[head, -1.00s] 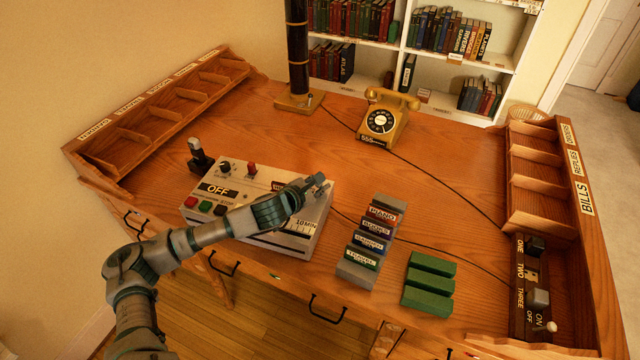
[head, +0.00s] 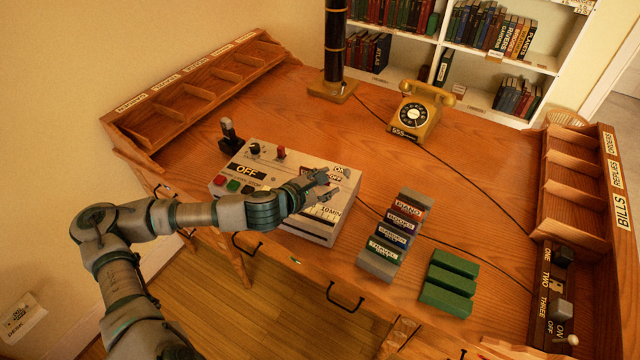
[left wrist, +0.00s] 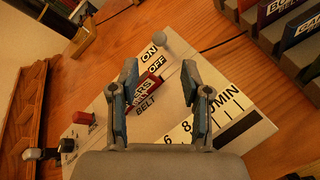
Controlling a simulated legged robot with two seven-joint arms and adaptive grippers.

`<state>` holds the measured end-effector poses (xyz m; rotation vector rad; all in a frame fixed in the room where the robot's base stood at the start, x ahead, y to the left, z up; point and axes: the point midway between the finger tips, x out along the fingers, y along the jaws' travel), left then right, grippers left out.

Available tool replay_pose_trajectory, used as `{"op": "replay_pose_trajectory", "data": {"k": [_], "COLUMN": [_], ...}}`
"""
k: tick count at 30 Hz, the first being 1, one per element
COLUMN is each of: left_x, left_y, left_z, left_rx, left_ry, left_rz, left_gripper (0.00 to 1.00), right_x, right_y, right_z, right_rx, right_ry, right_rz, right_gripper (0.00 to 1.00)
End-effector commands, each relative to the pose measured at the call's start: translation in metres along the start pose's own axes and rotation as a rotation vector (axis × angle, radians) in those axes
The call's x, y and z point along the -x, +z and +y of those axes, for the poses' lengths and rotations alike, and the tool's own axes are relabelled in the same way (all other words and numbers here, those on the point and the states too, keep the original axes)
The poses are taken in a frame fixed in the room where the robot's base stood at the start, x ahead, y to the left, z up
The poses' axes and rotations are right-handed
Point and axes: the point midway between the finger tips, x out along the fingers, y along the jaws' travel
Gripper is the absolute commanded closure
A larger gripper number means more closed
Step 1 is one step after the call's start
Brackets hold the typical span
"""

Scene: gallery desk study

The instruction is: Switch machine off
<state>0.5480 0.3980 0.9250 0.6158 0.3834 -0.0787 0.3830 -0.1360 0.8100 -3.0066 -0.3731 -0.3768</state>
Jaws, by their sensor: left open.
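The machine (head: 300,228) is a pale grey box on the desk, with a black OFF plate, coloured buttons and a dial scale. In the left wrist view its top (left wrist: 110,125) shows ON and OFF labels beside a round grey knob (left wrist: 162,40), and a red-and-black BELT label (left wrist: 147,92). My left gripper (head: 329,184) is over the machine's right part. In the left wrist view the left gripper (left wrist: 159,80) is open and empty, with the BELT label between its fingers and the knob beyond the tips. My right gripper is not in view.
A block rack (head: 378,263) and green blocks (head: 448,283) lie right of the machine. A yellow telephone (head: 421,110) and a dark column (head: 336,45) stand behind. A switch panel (head: 545,300) is at the far right. The desk between machine and telephone is clear except for a cable.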

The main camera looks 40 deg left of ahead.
Motion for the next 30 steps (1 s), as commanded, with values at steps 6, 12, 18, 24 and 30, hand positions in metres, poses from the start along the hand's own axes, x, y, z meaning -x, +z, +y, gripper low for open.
{"op": "replay_pose_trajectory", "data": {"k": [6,12,18,24,30], "left_x": [0.019,0.024,0.024,0.024,0.024], "left_y": [-0.001,-0.001,-0.001,-0.001,-0.001], "left_z": [0.001,0.000,0.000,0.000,0.000], "left_rx": [-0.002,0.001,0.002,0.002,0.002], "left_ry": [0.002,-0.001,-0.001,0.000,0.000], "left_rz": [0.002,0.002,0.002,0.001,0.001], "left_gripper": [0.53,0.53,0.53,0.53,0.53], "right_x": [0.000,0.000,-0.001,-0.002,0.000], "right_y": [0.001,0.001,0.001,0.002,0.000], "right_z": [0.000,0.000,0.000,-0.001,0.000], "right_rx": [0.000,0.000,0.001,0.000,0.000], "right_ry": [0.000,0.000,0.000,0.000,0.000], "right_rz": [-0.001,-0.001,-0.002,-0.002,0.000], "right_gripper": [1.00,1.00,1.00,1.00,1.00]}}
